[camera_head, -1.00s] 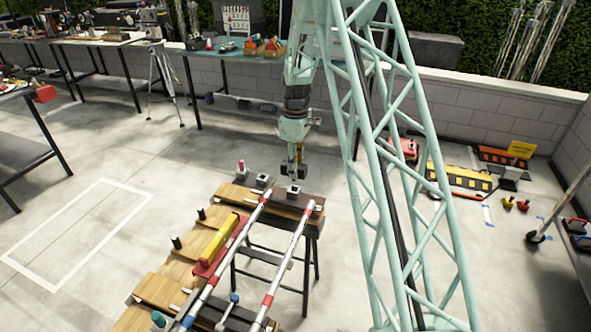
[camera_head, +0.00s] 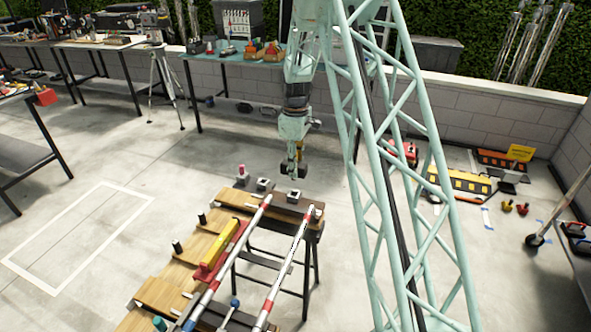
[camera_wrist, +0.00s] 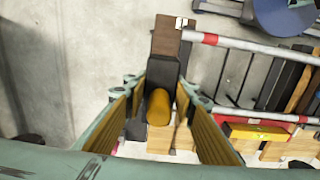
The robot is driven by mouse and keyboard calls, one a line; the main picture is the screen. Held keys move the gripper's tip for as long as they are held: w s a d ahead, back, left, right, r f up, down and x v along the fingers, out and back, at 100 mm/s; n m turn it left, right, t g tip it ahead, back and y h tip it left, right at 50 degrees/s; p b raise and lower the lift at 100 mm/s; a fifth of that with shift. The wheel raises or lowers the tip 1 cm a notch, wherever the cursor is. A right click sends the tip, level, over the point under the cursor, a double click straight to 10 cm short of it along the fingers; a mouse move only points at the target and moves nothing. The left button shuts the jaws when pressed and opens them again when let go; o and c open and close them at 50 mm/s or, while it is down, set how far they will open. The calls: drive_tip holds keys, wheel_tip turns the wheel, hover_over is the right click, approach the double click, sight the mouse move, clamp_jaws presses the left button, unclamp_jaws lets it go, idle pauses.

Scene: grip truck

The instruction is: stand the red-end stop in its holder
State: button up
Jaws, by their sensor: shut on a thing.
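My gripper (camera_head: 293,172) hangs above the far end of the bench, shut on a dark piece. In the wrist view, that piece (camera_wrist: 159,78), which I take for the stop, lies between the tan-padded fingers with a rounded orange part (camera_wrist: 158,108) near me. Its lower end and any red on it cannot be made out. Two small grey-white blocks with dark tops, possibly holders, sit on the bench: one (camera_head: 294,196) below my gripper, one (camera_head: 264,184) to its left. The held piece looks clear of both. A red-topped post (camera_head: 241,171) stands farther left.
Two red-and-white rails (camera_head: 290,265) (camera_head: 225,262) run along the wooden bench (camera_head: 162,292). A yellow-and-red level-like piece (camera_head: 222,250) and dark upright pegs (camera_head: 177,246) stand left of them. Open floor lies beyond the bench.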

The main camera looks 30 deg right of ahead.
drive_tip(key=shift+r+p, duration=1.05)
drive_tip(key=shift+r, duration=1.25)
